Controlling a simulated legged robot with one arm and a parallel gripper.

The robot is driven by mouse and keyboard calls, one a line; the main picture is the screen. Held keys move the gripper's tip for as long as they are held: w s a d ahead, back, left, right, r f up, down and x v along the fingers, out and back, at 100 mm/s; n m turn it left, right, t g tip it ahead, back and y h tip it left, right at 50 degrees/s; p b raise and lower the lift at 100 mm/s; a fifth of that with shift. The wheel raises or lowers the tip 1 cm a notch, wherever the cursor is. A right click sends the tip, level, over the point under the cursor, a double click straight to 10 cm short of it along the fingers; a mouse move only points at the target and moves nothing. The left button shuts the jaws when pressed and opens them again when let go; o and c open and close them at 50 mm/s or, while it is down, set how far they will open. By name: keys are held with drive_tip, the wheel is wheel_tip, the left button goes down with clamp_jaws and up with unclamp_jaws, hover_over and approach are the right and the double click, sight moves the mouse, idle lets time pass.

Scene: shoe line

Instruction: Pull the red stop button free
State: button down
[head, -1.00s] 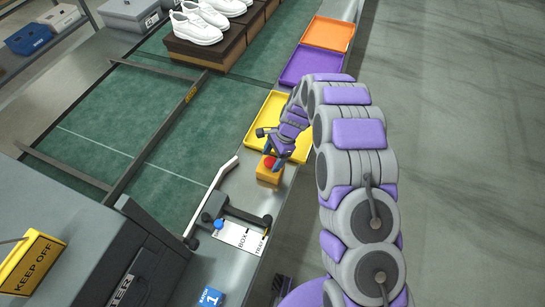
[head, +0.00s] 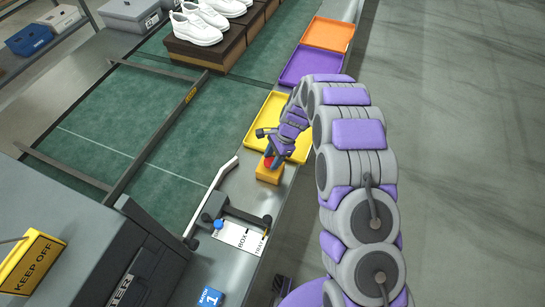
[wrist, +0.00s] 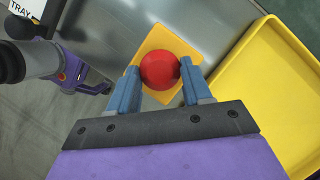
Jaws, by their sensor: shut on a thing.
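The red stop button (wrist: 159,70) is a round red cap on a yellow box (wrist: 153,36). In the head view the button (head: 268,162) is partly hidden by my gripper, and the yellow box (head: 269,175) sits on the grey ledge beside the belt. My gripper (wrist: 159,74) has its blue fingers on either side of the red cap, shut on it. In the head view my gripper (head: 271,158) points down at the box. Whether the cap has risen from the box cannot be told.
A yellow tray (head: 259,134) lies right behind the box, with purple (head: 311,67) and orange (head: 328,33) trays farther along. White shoes (head: 195,28) sit on boxes on the green belt (head: 95,105).

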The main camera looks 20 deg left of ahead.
drive_tip(key=shift+w+a+r+p, duration=0.1)
drive_tip(key=shift+w+r+p, duration=0.05)
drive_tip(key=shift+r+p, duration=0.85)
drive_tip(key=shift+f, duration=0.15)
drive_tip(key=c, duration=0.8)
unclamp_jaws()
drive_tip(key=o, duration=0.3)
drive_tip(key=shift+o, duration=0.2)
drive_tip(key=p+v, duration=0.2)
drive_tip(key=v, duration=1.5)
